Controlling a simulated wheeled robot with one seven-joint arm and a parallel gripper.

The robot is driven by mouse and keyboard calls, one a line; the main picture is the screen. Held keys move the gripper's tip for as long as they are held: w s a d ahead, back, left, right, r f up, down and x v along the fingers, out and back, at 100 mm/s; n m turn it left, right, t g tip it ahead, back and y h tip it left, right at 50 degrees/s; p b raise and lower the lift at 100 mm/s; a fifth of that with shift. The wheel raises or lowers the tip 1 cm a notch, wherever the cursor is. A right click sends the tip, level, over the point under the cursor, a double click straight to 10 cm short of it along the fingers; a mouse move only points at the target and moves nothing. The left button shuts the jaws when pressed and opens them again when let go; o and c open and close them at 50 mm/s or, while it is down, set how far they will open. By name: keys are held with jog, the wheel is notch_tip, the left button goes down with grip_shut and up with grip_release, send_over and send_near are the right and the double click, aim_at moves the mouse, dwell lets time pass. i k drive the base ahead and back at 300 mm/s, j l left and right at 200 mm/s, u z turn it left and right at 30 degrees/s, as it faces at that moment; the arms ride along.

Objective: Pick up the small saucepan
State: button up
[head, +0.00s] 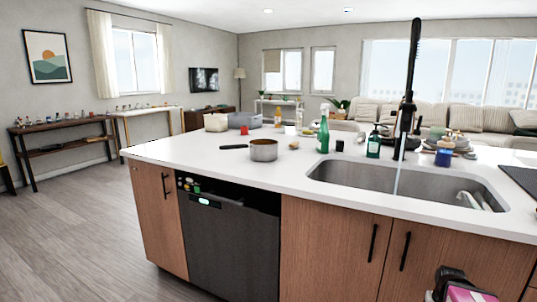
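The small saucepan (264,151) stands upright on the white island countertop, left of the sink. It is metallic with a dark rim, and its dark handle points left. A black and pink part shows at the bottom right edge, low in front of the cabinets. It may be the end of my arm, cut off by the frame. No fingertips can be made out, so I cannot tell whether my gripper is open or shut. Nothing of mine is near the saucepan.
The countertop (190,153) is clear left of the saucepan. A small tan item (293,145) sits close to its right. A green bottle (323,136), a soap bottle (374,145) and a tall black faucet (406,100) stand behind the sink (390,180). A grey-blue container (245,120) stands behind.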

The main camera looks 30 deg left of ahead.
aim_at(261, 149)
jog(key=k+j, duration=0.1)
jog(key=j, duration=0.6)
jog(key=k+j, duration=0.1)
jog(key=j, duration=0.6)
jog(key=k+j, duration=0.1)
jog(key=j, duration=0.6)
jog(key=u, duration=0.05)
